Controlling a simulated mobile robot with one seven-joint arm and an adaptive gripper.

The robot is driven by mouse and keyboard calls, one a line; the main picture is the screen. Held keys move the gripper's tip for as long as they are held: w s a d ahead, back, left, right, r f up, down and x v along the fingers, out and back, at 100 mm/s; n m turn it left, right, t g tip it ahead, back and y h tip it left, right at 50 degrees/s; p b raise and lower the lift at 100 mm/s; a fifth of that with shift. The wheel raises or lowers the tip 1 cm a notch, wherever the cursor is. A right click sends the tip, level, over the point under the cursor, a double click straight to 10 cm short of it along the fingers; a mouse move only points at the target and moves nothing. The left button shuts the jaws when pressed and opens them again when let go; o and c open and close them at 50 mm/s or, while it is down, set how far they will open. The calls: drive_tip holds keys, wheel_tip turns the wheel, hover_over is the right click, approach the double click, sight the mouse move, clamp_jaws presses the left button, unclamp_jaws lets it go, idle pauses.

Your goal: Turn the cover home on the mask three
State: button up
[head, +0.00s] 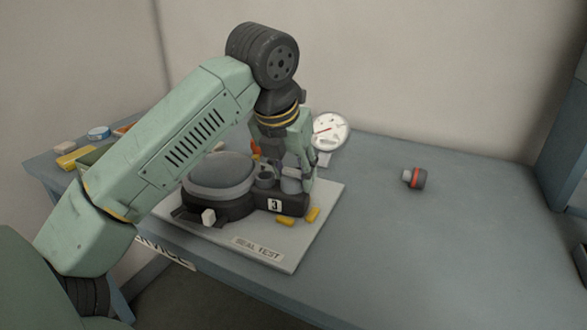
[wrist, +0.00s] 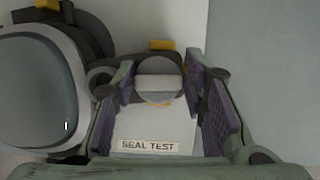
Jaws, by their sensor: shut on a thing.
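The mask with the label 3 (head: 274,205) lies on the pale SEAL TEST board (head: 312,235), its large grey visor (head: 220,172) to the left. In the wrist view the visor (wrist: 38,88) fills the left side. The round grey cover (wrist: 158,98), with a pale bar across it, sits at the mask's side port between my fingers. My gripper (head: 291,180) is over the port and shut on the cover; its purple pads show either side in the wrist view (wrist: 161,88). The cover's seat is hidden, so I cannot tell how far it is turned.
A round dial gauge (head: 331,131) stands behind the board. Yellow blocks (head: 285,220) lie at the mask's front. A dark cylinder with a red band (head: 414,178) lies to the right on the blue-grey table (head: 440,250), which is otherwise clear there. Small items (head: 76,157) sit at the far left.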

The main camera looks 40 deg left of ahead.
drive_tip(key=shift+r+m+h+p, duration=0.15)
drive_tip(key=shift+m+h+p, duration=0.25)
drive_tip(key=shift+m, duration=0.5)
drive_tip(key=shift+m+h, duration=0.4)
drive_tip(key=shift+m, duration=0.6)
drive_tip(key=shift+m+h+p, duration=0.3)
drive_tip(key=shift+m+p, duration=0.3)
drive_tip(key=shift+m, duration=0.3)
drive_tip(key=shift+m+h+p, duration=0.35)
drive_tip(key=shift+m+h, duration=0.05)
drive_tip(key=shift+m, duration=0.6)
drive_tip(key=o, duration=0.9)
